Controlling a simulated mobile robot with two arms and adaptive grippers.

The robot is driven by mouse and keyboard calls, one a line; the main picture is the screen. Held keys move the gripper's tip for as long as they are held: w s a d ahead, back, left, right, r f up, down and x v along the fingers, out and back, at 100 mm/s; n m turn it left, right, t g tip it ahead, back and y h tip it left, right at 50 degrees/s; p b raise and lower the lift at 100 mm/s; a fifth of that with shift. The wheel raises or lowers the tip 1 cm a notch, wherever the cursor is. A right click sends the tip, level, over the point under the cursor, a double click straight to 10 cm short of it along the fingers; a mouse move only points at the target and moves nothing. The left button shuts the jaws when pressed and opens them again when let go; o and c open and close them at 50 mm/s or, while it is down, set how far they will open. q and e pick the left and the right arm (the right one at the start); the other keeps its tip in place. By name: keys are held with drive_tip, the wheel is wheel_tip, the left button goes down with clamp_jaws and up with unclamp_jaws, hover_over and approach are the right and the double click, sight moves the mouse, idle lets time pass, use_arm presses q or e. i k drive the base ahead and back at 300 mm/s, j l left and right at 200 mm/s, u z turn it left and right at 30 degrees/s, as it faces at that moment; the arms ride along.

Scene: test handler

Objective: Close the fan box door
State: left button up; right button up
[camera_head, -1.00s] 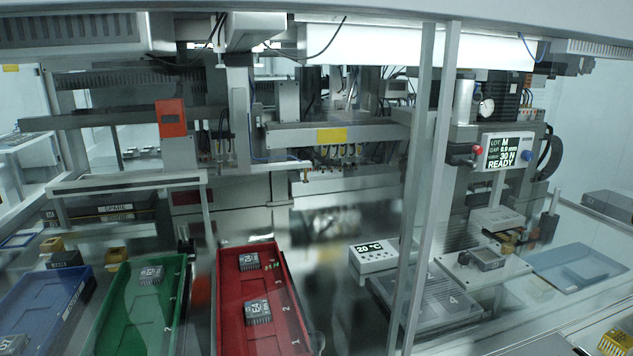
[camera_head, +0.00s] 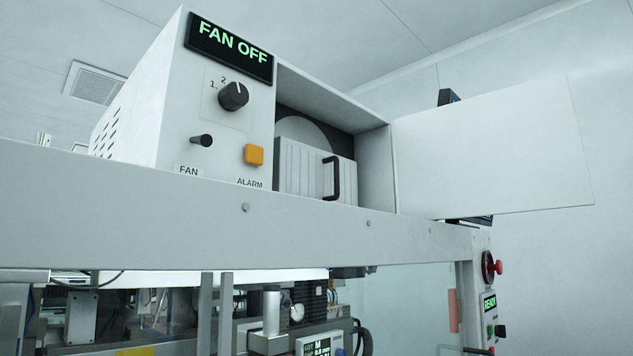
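The fan box (camera_head: 180,105) sits on top of the machine frame, with a lit display (camera_head: 230,50) reading FAN OFF. Its door (camera_head: 495,148) is a plain white panel on the right side of the opening, swung wide open to the right. Inside the opening is a pale ribbed block (camera_head: 300,176) with a black handle (camera_head: 331,178). Part of a round grey disc (camera_head: 303,133) shows behind the block. Neither of my grippers is in view.
A dark device (camera_head: 447,97) shows partly behind the door. The frame's top beam (camera_head: 300,228) runs below the fan box. At lower right are a red knob (camera_head: 497,267) and a small READY display (camera_head: 490,303). The space right of the door looks free.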

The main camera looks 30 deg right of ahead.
sight(520, 148)
drive_tip(key=u, duration=0.3)
drive_tip(key=l+u, duration=0.45)
drive_tip(key=k+l+u, duration=0.15)
drive_tip(key=l+u, duration=0.25)
drive_tip(key=l, duration=0.2)
